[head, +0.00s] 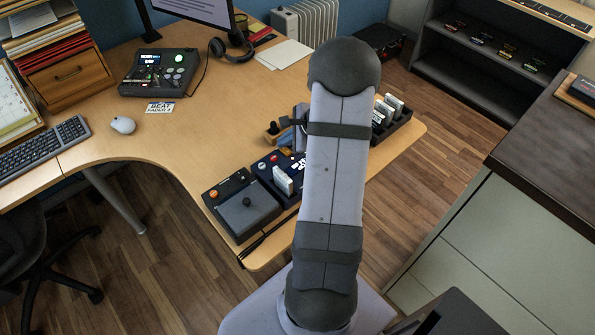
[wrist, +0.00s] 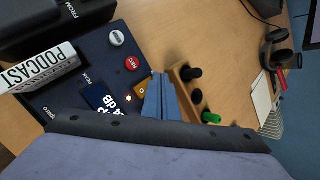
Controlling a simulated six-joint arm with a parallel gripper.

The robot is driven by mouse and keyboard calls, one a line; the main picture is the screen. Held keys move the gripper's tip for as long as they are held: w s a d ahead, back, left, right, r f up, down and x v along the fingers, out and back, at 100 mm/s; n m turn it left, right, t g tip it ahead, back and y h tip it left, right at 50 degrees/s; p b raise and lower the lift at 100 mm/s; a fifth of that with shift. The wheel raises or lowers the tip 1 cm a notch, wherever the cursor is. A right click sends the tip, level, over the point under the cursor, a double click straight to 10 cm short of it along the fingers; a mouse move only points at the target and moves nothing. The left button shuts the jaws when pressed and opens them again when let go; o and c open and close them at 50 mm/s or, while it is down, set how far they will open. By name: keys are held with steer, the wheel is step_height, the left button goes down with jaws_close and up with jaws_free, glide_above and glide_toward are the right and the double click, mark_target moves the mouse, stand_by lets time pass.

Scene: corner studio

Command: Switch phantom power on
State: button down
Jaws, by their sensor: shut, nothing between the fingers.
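The dark blue audio unit (wrist: 72,112) lies on the desk in the wrist view. It has a red round button (wrist: 132,63), a pale round button (wrist: 117,38), a small lit screen (wrist: 105,100) and an orange light (wrist: 128,98). A yellow patch (wrist: 142,90) sits beside the light, partly hidden by my fingers. I cannot make out a switch marked for phantom power. My gripper (wrist: 159,77) is shut and empty, its fingertips over the unit's right edge; I cannot tell whether they touch it. The unit (head: 264,166) is partly behind my arm in the head view.
A white podcast card (wrist: 40,68) stands on the unit's left. A wooden block (wrist: 186,82) with black and green pegs stands close right of my fingers. A grey-topped box with a knob (head: 243,210) is beside the unit. Headphones (head: 232,50) lie farther back.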

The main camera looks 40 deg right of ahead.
steer(key=shift+r, duration=0.1)
steer(key=shift+r+p, duration=0.55)
steer(key=shift+r, duration=0.15)
step_height(320, 180, up, 6)
steer(key=p, duration=0.4)
steer(key=shift+p, duration=0.35)
stand_by(0.4)
